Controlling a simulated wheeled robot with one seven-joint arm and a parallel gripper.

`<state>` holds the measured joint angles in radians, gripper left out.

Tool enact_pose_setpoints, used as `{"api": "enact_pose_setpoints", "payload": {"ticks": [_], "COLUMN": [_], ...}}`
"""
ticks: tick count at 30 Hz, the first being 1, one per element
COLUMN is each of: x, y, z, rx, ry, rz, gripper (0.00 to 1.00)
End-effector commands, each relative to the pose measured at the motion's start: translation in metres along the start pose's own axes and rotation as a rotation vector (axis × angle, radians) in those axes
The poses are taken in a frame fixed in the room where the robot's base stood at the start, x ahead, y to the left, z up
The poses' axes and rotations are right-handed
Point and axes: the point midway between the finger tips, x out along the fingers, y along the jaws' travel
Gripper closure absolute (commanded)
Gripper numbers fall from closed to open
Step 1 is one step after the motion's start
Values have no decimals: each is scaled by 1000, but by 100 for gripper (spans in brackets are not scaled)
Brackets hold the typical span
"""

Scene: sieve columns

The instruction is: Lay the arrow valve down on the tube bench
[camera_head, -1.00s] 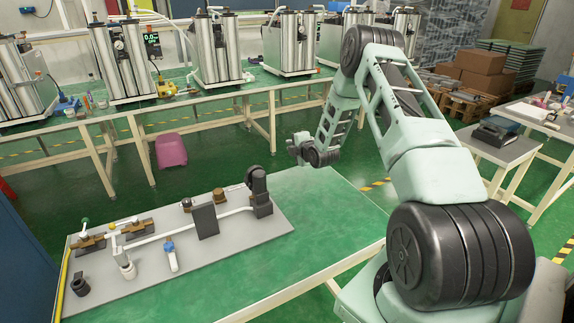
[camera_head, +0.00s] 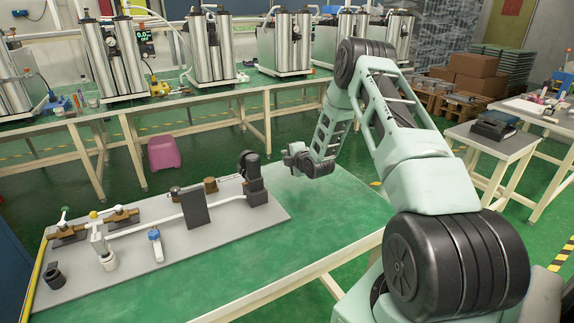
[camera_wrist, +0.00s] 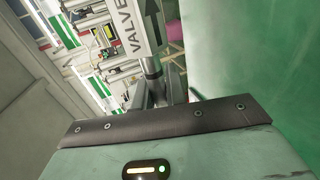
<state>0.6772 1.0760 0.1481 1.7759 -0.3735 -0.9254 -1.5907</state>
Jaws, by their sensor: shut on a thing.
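My gripper (camera_wrist: 155,92) is shut on the arrow valve (camera_wrist: 137,30), a pale grey piece with a dark arrow and the word VALVE on its face. The wrist view shows the valve beyond the jaws, its top cut off by the picture edge. In the head view my wrist is over the far right end of the green tube bench (camera_head: 325,215); the jaws and the valve cannot be made out there. A grey board (camera_head: 215,236) with white tubes and fittings covers the left part of the bench.
A dark upright plate (camera_head: 195,208) and a black fitting (camera_head: 251,178) stand on the board. A blue-and-white piece (camera_head: 155,244) and a black ring (camera_head: 54,276) are near its front. The bench's right part is bare. A pink stool (camera_head: 164,153) stands behind.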

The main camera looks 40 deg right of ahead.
Motion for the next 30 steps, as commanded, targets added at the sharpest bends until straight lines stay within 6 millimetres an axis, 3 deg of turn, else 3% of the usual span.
{"api": "enact_pose_setpoints", "payload": {"ticks": [8,21,30], "x": [3,14,16], "y": [-10,-42,-46], "z": [0,0,0], "rx": [0,0,0], "ry": [-1,-1,-1], "rz": [1,1,2], "gripper": [100,100,100]}}
